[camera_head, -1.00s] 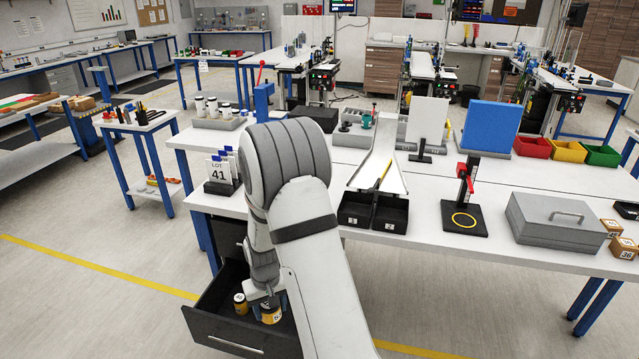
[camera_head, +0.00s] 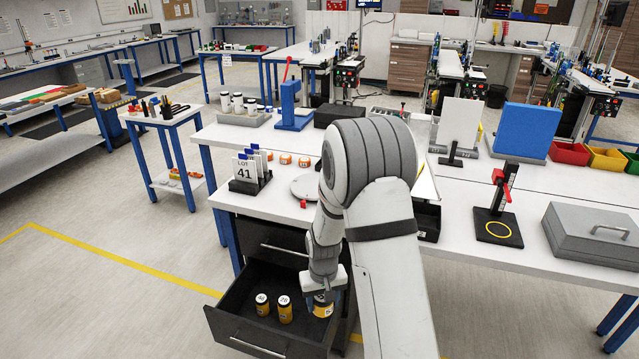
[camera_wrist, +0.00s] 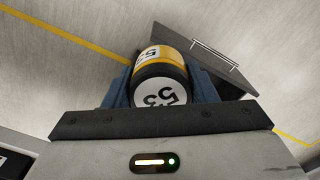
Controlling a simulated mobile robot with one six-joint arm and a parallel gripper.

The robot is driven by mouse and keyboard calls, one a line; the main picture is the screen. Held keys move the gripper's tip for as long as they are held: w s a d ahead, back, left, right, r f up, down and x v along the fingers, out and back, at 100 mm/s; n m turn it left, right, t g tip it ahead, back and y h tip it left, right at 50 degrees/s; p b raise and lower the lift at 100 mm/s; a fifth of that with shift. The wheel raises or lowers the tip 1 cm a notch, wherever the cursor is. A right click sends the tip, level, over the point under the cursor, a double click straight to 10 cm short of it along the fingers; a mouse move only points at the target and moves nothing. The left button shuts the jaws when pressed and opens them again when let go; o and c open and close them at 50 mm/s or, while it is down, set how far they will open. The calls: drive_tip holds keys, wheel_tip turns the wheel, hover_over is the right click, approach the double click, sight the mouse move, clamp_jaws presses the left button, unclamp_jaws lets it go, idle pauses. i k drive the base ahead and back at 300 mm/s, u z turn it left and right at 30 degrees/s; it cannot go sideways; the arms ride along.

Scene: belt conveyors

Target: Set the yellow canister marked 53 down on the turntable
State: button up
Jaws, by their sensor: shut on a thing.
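My gripper (camera_head: 323,296) is shut on the yellow canister marked 53 (camera_head: 322,308), at the right side of the open drawer in the head view. The wrist view shows this canister (camera_wrist: 160,78) between the blue fingers, its white end with black "53" facing the camera. I cannot tell how far it is above the drawer floor. The turntable, seemingly the white round disc (camera_head: 306,187), lies on the white table behind the drawer, partly hidden by my arm. A small red piece sits at its front edge.
The open dark drawer (camera_head: 262,345) holds two other yellow canisters (camera_head: 262,305) (camera_head: 285,310). A stand with the "LOT 41" card (camera_head: 245,172) is left of the disc. Small orange items (camera_head: 286,159) lie behind it. A black bin (camera_head: 428,220) is right of my arm.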

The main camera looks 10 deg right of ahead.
sight(314, 185)
drive_tip(key=i, duration=0.9)
drive_tip(key=u, duration=0.05)
